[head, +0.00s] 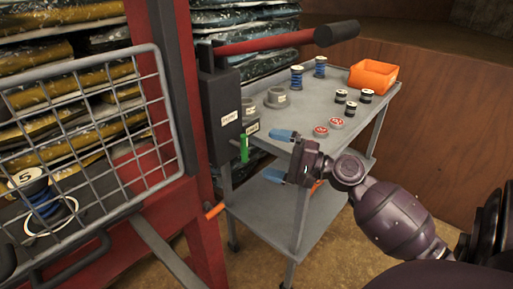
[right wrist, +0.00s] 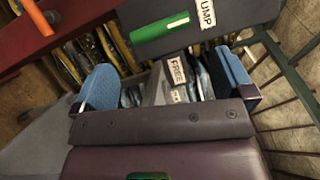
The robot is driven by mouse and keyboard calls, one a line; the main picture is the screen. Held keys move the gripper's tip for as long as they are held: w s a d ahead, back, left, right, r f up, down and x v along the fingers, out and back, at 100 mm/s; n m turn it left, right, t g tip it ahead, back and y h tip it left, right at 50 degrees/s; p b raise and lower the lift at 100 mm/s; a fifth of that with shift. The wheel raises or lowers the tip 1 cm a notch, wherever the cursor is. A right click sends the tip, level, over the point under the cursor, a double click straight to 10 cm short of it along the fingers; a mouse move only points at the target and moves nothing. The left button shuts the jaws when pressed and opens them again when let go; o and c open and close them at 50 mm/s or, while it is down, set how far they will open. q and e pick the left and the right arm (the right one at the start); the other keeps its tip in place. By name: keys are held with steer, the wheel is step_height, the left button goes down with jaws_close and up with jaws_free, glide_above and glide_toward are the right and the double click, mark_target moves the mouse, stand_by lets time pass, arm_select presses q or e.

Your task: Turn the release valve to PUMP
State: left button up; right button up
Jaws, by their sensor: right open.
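The release valve's green lever (head: 244,148) hangs down at the lower right of the black pump unit (head: 221,112) on the red post. In the right wrist view the green lever (right wrist: 160,27) lies across a dark block, its one end near a white label ending in "UMP" (right wrist: 206,13). A "FREE" label (right wrist: 178,72) shows between the fingers there. My right gripper (head: 279,155) is open and empty, its blue fingertips pointing left towards the lever, apart from it. Its fingers also show in the wrist view (right wrist: 168,80). My left gripper is not in view.
A grey cart (head: 300,112) stands right behind the lever, with spools, red-topped cans and an orange bin (head: 374,75) on top. A red pump handle (head: 270,42) with black grip reaches over it. A wire mesh cage (head: 90,130) stands at left.

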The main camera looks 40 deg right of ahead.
steer(key=shift+v, duration=1.25)
